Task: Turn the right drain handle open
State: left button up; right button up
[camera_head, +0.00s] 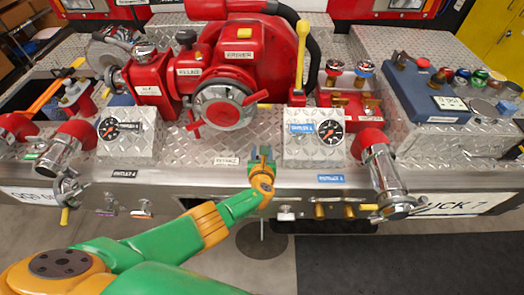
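My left gripper (262,154) is over the middle of the bumper's tread-plate deck, near its front edge. Its fingers look parted with nothing between them. Several small drain fittings sit along the bumper's lower front face. Right of my gripper are a silver knob (287,213), a brass fitting (320,211) and another brass fitting (350,210). A yellow handle (368,207) sits beside the right outlet's chrome cap (397,206). I cannot tell for certain which is the right drain handle. My gripper is apart from all of them. My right gripper is out of view.
A red pump (235,60) stands behind my gripper. Gauge boxes stand at left (128,130) and right (315,135). The right outlet pipe (380,165) juts forward. The left outlet (62,150) does likewise. The floor before the bumper is clear apart from dark mats.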

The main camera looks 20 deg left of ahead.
pick_arm(q)
jog(key=p+v, duration=0.6)
jog(key=shift+s+r, duration=0.2)
jog(key=shift+r, duration=0.15)
jog(key=shift+s+d, duration=0.1)
jog(key=shift+s, duration=0.25)
jog(key=shift+f, duration=0.15)
jog(key=shift+w, duration=0.1)
